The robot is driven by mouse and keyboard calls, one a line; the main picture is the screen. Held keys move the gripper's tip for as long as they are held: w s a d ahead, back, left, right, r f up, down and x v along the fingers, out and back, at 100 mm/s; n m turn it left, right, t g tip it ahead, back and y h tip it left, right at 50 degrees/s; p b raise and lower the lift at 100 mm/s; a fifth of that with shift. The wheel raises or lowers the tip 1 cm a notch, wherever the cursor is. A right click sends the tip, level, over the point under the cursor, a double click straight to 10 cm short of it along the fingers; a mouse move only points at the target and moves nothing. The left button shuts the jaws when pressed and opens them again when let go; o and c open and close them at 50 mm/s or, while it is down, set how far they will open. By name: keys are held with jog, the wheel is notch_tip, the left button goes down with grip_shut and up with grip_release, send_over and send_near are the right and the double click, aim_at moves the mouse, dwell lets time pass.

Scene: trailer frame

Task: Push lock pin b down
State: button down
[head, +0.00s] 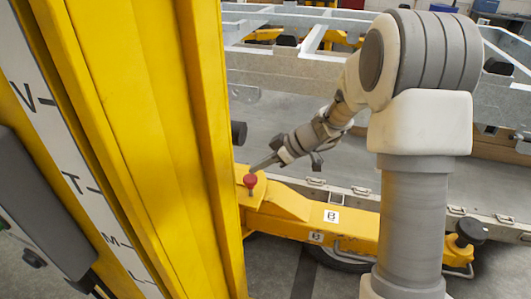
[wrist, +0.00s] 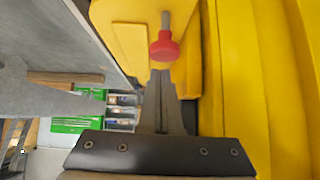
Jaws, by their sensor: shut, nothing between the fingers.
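The lock pin (head: 250,182) has a red knob on a short metal shaft and stands on the yellow beam beside the yellow column. In the wrist view its red knob (wrist: 164,46) shows just beyond my fingertips, with the grey shaft rising from a yellow plate. My gripper (head: 254,169) is shut and empty, its tips at the knob in the head view. In the wrist view the closed fingers (wrist: 161,74) end close to the knob; I cannot tell whether they touch it.
A tall yellow column (head: 165,140) fills the left side. The yellow beam (head: 358,229) bears labels with a "B"-like mark and runs right to a black knob (head: 470,232). A grey metal trailer frame (head: 290,62) stands behind. Grey floor shows between.

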jog(key=shift+f, duration=0.75)
jog(key=shift+f, duration=0.15)
notch_tip(320, 180, down, 3)
jog(key=b, duration=0.6)
jog(key=shift+s+f, duration=0.1)
jog(key=shift+f, duration=0.1)
jog(key=s+d+r, duration=0.2)
jog(key=d+r, duration=0.5)
jog(key=r, duration=0.4)
jog(key=shift+s+r, duration=0.15)
jog(key=shift+s, duration=0.1)
jog(key=shift+a, duration=0.1)
